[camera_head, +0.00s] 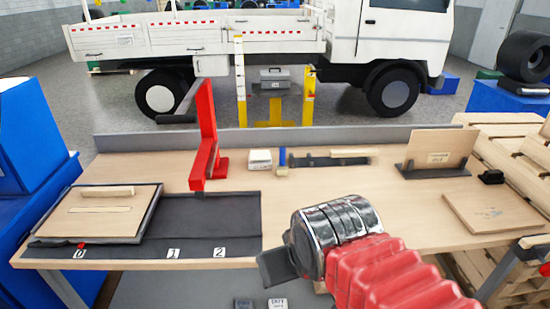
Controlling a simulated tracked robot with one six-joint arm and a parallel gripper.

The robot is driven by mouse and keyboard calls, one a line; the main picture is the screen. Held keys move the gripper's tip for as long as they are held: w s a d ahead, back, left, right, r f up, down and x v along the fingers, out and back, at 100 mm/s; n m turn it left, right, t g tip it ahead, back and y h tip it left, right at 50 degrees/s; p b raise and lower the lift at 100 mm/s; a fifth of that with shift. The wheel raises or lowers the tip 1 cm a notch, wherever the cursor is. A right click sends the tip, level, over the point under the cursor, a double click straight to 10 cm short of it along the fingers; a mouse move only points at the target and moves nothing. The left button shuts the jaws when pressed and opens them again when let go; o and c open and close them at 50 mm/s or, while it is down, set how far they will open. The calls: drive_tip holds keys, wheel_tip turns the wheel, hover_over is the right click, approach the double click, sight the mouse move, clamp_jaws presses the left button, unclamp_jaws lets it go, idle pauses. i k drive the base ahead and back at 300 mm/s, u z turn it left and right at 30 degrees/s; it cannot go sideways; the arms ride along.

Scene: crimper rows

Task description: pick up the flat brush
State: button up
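I cannot tell for sure which thing is the flat brush. One candidate is a small blue piece with a tan end (282,158), near the back middle of the table. Just right of it lies a long dark piece (312,162) with a pale wooden, handle-like bar (350,153) at its right. My gripper (276,266) shows at the lower middle, over the table's front edge, nearer the camera than these things and apart from them. A dark finger part shows at its left; the silver and red arm hides the rest. I see nothing held.
A white box (260,160) sits left of the blue piece. A red upright bracket (206,140) stands left of that. A dark mat (228,215) numbered 0, 1, 2 carries a wooden board (75,222). A board in a stand (440,147) and a flat board (490,212) are at right.

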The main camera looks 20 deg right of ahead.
sight(282, 167)
drive_tip(key=z, duration=0.2)
drive_tip(key=i, duration=0.85)
drive_tip(key=z, duration=0.4)
